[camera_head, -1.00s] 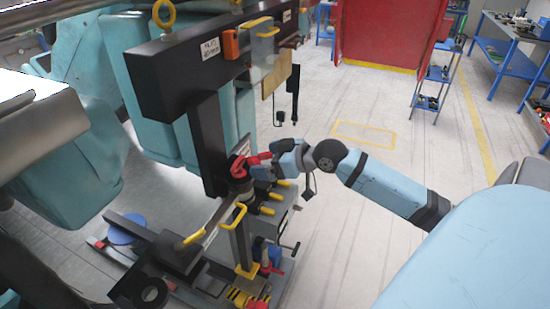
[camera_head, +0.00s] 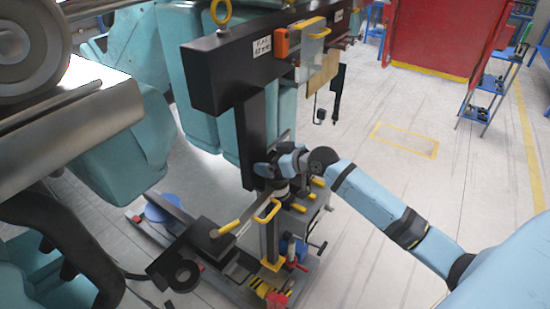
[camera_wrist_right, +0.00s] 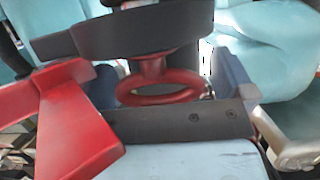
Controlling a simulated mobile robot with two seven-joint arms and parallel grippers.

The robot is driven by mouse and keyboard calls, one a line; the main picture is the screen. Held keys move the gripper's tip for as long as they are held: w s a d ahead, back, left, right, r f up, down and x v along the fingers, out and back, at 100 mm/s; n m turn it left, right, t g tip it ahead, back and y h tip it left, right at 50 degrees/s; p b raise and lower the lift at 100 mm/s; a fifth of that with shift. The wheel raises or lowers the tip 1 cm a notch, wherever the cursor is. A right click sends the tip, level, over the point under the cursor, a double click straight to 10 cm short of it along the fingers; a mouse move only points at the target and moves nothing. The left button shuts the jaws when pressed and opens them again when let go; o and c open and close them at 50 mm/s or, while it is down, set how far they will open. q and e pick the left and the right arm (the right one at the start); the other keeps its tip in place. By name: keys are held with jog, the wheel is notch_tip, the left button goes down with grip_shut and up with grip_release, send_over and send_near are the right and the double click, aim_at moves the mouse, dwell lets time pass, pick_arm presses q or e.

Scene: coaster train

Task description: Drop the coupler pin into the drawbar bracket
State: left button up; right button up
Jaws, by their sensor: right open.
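My right gripper (camera_head: 272,170) is at the lower end of the dark upright post in the head view, over the stand's top. In the right wrist view my right gripper (camera_wrist_right: 170,76) is open, with a red ring (camera_wrist_right: 160,98) between its fingers. The ring joins a short red neck under a dark round body and looks like the coupler pin's handle. The jaws are not closed on it. The pin's shaft is hidden. A dark block (camera_head: 212,240) with an eye-ended arm lies lower left; I cannot tell whether it is the drawbar bracket. My left gripper is not in view.
A red angular piece (camera_wrist_right: 75,125) is close at the left of the wrist view. Yellow handles (camera_head: 267,212) stand near my right gripper. A dark overhead beam (camera_head: 215,75) hangs above it. Teal seats crowd the left; open floor (camera_head: 375,185) lies to the right.

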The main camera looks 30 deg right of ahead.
jog(key=c, duration=1.1)
jog(key=shift+o, duration=0.2)
jog(key=shift+r+p, duration=1.25)
jog(key=shift+r, duration=0.15)
jog(key=shift+r+p, duration=0.5)
jog(key=shift+r, duration=4.4)
